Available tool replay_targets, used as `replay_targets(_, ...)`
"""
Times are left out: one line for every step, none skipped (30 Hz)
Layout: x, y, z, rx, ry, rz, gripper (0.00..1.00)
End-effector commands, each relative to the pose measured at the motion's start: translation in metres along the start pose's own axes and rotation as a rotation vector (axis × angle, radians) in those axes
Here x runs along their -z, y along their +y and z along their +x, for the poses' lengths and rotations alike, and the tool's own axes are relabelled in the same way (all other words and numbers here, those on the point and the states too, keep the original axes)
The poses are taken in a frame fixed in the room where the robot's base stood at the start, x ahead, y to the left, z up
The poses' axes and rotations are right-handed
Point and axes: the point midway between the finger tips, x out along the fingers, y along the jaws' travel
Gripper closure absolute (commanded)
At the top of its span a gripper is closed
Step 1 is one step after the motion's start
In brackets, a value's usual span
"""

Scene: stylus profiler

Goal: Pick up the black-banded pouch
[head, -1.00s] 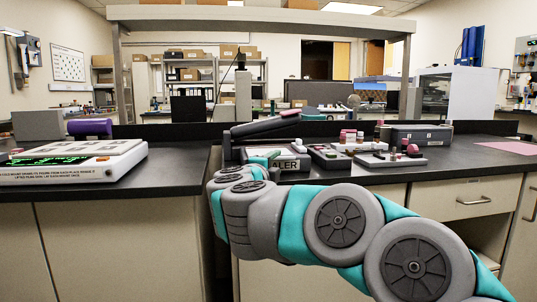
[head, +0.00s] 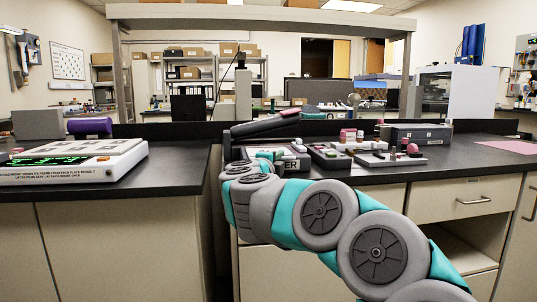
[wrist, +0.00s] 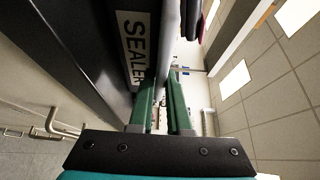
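The black-banded pouch cannot be made out with certainty; a small pinkish item (head: 289,112) lies on the dark raised arm of the sealer in the head view. The sealer (head: 240,134) stands at the bench's front edge, its label partly covered by my arm. My gripper (head: 268,155) is in front of the sealer, small and partly merged with my wrist. In the wrist view, my gripper's green fingers (wrist: 165,80) are apart, with a visible gap and nothing clearly held. The sealer's labelled side (wrist: 133,45) is close beside them on the left.
Trays with small bottles and parts (head: 385,158) stand right of the sealer, with a grey-green case (head: 417,134) behind. A white instrument (head: 75,163) and a purple roll (head: 90,126) are on the left bench. A pink mat (head: 505,148) lies far right.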

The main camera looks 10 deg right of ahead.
Motion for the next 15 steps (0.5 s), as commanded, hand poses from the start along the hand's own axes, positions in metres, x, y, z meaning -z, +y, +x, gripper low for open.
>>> replay_targets(0.0, 0.0002, 0.0, 0.0, 0.0, 0.0, 0.92)
replay_targets(0.0, 0.0002, 0.0, -0.001, 0.0, 0.0, 0.95)
replay_targets(0.0, 0.0002, 0.0, -0.001, 0.0, 0.0, 0.99)
replay_targets(0.0, 0.0002, 0.0, -0.001, 0.0, 0.0, 1.0)
replay_targets(-0.0001, 0.0004, 0.0, -0.001, 0.0, 0.0, 1.0)
replay_targets(0.0, 0.0005, 0.0, -0.001, 0.0, 0.0, 1.0)
replay_targets(0.0, 0.0005, 0.0, -0.001, 0.0, 0.0, 1.0)
replay_targets(0.0, 0.0005, 0.0, -0.001, 0.0, 0.0, 1.0)
replay_targets(0.0, 0.0005, 0.0, -0.001, 0.0, 0.0, 1.0)
replay_targets(0.0, 0.0006, 0.0, -0.001, 0.0, 0.0, 1.0)
replay_targets(0.0, 0.0007, 0.0, -0.001, 0.0, 0.0, 1.0)
replay_targets(0.0, 0.0007, 0.0, -0.001, 0.0, 0.0, 1.0)
replay_targets(0.0, 0.0007, 0.0, -0.001, 0.0, 0.0, 1.0)
replay_targets(0.0, 0.0007, 0.0, -0.001, 0.0, 0.0, 1.0)
replay_targets(0.0, 0.0007, 0.0, -0.001, 0.0, 0.0, 1.0)
